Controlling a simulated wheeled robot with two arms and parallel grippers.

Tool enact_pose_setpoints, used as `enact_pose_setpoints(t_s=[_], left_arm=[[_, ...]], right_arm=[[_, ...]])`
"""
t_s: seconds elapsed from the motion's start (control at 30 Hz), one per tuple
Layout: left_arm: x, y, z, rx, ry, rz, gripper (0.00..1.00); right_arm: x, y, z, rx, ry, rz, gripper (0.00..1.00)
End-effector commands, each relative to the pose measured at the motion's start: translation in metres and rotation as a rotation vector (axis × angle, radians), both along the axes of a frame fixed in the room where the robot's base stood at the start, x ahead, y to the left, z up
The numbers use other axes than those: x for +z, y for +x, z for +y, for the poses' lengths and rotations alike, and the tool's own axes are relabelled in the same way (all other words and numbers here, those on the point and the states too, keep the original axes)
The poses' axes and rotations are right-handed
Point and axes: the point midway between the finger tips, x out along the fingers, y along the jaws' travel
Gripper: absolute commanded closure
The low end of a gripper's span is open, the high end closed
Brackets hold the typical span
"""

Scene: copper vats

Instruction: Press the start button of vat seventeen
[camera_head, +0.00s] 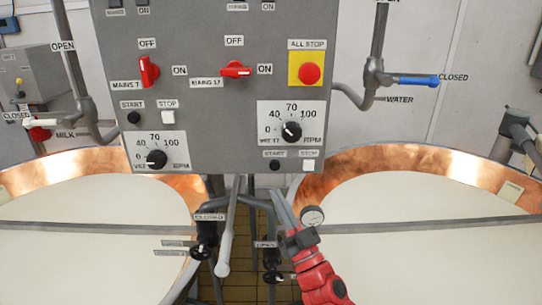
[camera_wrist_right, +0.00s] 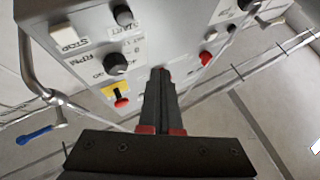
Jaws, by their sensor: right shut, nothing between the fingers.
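The grey control panel (camera_head: 205,110) hangs between two copper vats. The black start button (camera_head: 275,165) under the right dial, labelled VAT 17, sits at the panel's lower edge beside a white stop button (camera_head: 308,165). In the wrist view the start button (camera_wrist_right: 123,15) is at the top. My right gripper (camera_head: 277,195) is shut and empty, its tips just below the panel's lower edge and below that button, apart from it in the picture. In the wrist view its fingers (camera_wrist_right: 160,75) point at the panel. My left gripper is not in view.
The red MAINS 17 switch (camera_head: 236,70) lies horizontal; the red MAINS 7 switch (camera_head: 149,71) stands upright. A red all-stop button (camera_head: 309,73) is on yellow. Another start button (camera_head: 134,117) is at left.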

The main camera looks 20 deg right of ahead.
Motion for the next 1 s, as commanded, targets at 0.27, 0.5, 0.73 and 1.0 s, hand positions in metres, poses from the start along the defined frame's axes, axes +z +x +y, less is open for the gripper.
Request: enact_pose_setpoints(t_s=[0.27,0.5,0.73,1.0], left_arm=[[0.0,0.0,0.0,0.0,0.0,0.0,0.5],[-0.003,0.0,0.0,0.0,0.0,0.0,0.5],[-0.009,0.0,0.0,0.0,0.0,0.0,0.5],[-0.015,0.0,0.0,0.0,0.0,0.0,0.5]], right_arm=[[0.0,0.0,0.0,0.0,0.0,0.0,1.0],[0.0,0.01,-0.002,0.002,-0.001,-0.002,1.0],[-0.001,0.04,-0.011,0.0,-0.001,-0.002,1.0],[-0.002,0.073,-0.021,0.001,-0.001,0.001,1.0]])
